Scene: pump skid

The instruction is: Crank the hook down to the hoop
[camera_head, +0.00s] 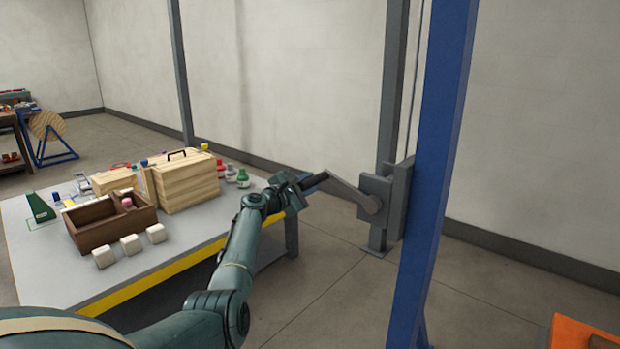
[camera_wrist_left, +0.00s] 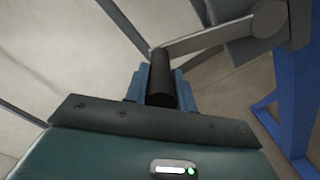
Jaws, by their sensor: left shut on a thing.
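The winch (camera_head: 383,203) is a grey box on a grey post, with a crank arm (camera_head: 347,190) reaching out to the left. The crank's black handle (camera_head: 316,181) is at the arm's left end. My left gripper (camera_head: 303,186) is shut on this handle. In the left wrist view the black handle (camera_wrist_left: 162,78) stands between the blue fingers of my left gripper (camera_wrist_left: 161,88), with the crank arm (camera_wrist_left: 205,38) running right to the winch hub (camera_wrist_left: 268,18). A thin cable (camera_head: 416,70) runs up from the winch. The hook and the hoop are not in view. My right gripper is not in view.
A blue upright (camera_head: 436,170) stands close right of the winch. A grey table (camera_head: 190,245) with a yellow edge holds a wooden crate (camera_head: 187,181), a brown tray (camera_head: 92,234), white blocks and bottles. An orange surface (camera_head: 585,333) shows at lower right. Floor around the winch is clear.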

